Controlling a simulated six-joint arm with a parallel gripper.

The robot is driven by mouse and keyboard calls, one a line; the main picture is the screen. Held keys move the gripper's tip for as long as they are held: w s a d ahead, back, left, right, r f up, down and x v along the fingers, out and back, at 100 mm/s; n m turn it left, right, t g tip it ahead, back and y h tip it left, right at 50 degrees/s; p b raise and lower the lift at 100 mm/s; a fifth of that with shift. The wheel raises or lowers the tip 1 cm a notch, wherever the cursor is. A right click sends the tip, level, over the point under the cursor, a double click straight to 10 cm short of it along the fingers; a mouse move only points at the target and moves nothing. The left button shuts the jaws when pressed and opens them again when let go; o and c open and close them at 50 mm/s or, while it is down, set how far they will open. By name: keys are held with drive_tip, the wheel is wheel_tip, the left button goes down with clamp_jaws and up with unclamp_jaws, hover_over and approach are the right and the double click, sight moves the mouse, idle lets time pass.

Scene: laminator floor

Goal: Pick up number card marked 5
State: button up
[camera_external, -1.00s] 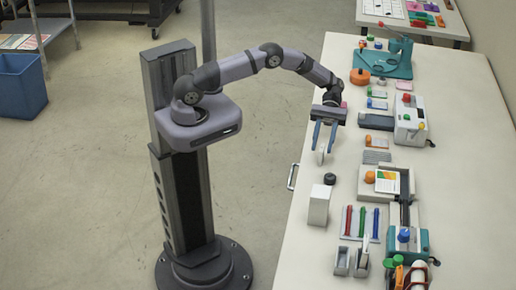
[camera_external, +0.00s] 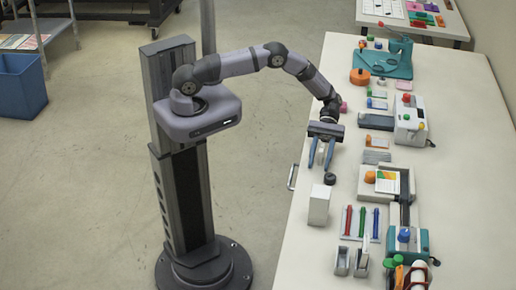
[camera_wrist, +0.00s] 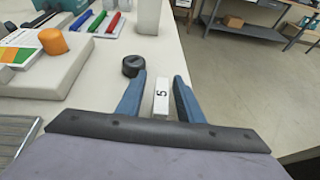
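The white number card marked 5 (camera_wrist: 161,98) stands on edge near the table's edge, with its printed 5 facing up in the wrist view. My gripper (camera_wrist: 159,80) is open around the card, with one blue finger on each side and a narrow gap to each. In the external view my gripper (camera_external: 319,158) is low over the table's near side, and its fingers hide most of the card there.
A black round knob (camera_wrist: 133,65) sits just beyond the left fingertip. A white box (camera_external: 318,205) stands past it. Red, green and blue pens (camera_external: 361,222) lie farther along. The table's edge is close beside the card.

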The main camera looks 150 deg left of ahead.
clamp_jaws()
drive_tip(key=shift+r, duration=0.1)
wheel_tip(320, 180, up, 10)
drive_tip(key=b, duration=0.2)
idle(0.5)
